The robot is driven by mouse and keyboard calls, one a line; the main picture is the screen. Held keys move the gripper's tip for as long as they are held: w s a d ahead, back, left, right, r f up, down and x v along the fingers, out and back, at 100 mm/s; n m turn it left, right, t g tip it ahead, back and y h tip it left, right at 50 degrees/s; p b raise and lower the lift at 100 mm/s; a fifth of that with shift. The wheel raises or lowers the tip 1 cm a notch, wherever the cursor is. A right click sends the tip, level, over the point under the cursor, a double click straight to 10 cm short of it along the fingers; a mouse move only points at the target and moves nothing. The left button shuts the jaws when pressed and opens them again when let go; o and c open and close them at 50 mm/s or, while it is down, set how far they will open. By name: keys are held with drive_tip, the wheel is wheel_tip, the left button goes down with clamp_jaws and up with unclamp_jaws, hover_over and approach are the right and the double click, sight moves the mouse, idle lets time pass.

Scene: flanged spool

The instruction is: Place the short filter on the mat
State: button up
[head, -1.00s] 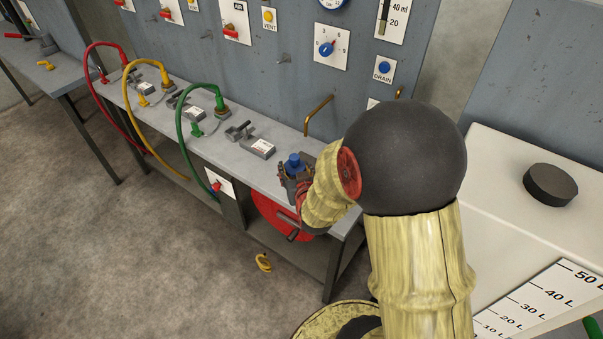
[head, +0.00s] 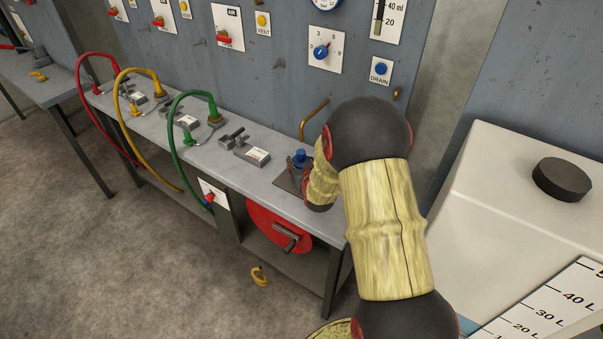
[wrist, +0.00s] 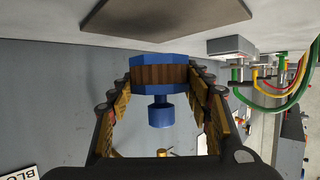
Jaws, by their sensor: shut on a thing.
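The short filter is blue with a brown ribbed band and a narrower blue knob. In the wrist view the filter (wrist: 160,76) sits between the two fingers of my gripper (wrist: 163,84), which is shut on it. In the head view the filter (head: 299,156) shows as a small blue top beside my wrist, over the right part of the bench. The mat is a thin dark square; in the head view the mat (head: 283,183) lies on the bench, partly hidden by my arm. The mat (wrist: 160,14) is also at the top of the wrist view. I cannot tell whether the filter touches it.
A grey clamp block (head: 254,154) stands on the bench left of the mat. A brass hook pipe (head: 312,115) projects from the panel behind. Red, yellow and green hoses (head: 187,97) arch farther left. A red reel (head: 280,228) is under the bench.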

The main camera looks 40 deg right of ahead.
drive_tip(key=shift+w+d+f, duration=0.2)
drive_tip(key=shift+w+f, duration=0.05)
drive_tip(key=shift+f, duration=0.25)
drive_tip(key=shift+f+b, duration=0.95)
drive_tip(key=shift+f, duration=0.4)
drive_tip(key=shift+f, duration=0.25)
drive_tip(key=o, duration=1.2)
drive_tip(key=shift+c, duration=0.2)
drive_tip(key=shift+r, duration=0.1)
